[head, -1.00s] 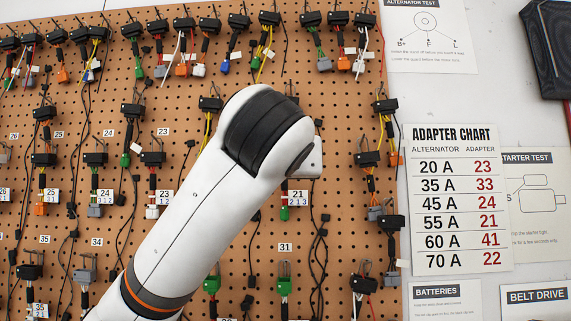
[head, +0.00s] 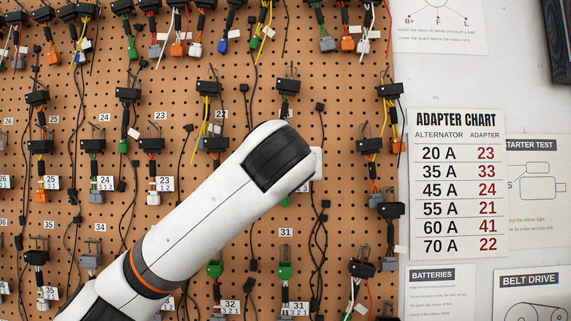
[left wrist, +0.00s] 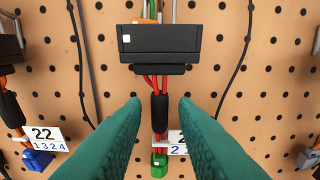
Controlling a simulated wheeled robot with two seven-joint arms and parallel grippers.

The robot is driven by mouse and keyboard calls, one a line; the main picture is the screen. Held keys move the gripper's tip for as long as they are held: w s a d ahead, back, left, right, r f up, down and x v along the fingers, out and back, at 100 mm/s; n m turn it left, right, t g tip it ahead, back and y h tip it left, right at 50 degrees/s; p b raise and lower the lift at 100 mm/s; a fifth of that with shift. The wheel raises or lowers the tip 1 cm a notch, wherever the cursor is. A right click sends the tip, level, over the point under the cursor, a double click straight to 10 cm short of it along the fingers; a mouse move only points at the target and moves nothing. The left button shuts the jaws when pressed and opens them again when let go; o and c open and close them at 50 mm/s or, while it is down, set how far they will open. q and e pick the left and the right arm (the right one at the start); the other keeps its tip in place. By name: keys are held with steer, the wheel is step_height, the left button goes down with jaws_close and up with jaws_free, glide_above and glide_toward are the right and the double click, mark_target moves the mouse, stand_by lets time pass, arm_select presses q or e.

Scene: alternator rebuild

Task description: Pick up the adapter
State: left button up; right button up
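In the left wrist view, an adapter hangs on the pegboard: a black box (left wrist: 160,48) on top, red wires, a black sleeve (left wrist: 159,112) and a green connector (left wrist: 159,165). Its label (left wrist: 176,138) is partly hidden by a finger; only a "2" and part of the lower digits show. My left gripper (left wrist: 160,102) is open, with its green fingers on either side of the sleeve and a gap at each side. In the head view my left arm covers this spot, so the fingers are hidden. My right gripper is not in view.
The adapter chart (head: 458,185) pairs 55 A with 21. Adapter 22, with a blue connector (left wrist: 37,160), hangs to the left in the wrist view. A dark cable (left wrist: 80,60) hangs between them. Other adapters and cables crowd the pegboard (head: 340,100).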

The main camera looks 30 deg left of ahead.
arm_select(q)
jaws_close()
steer(key=shift+r, duration=0.15)
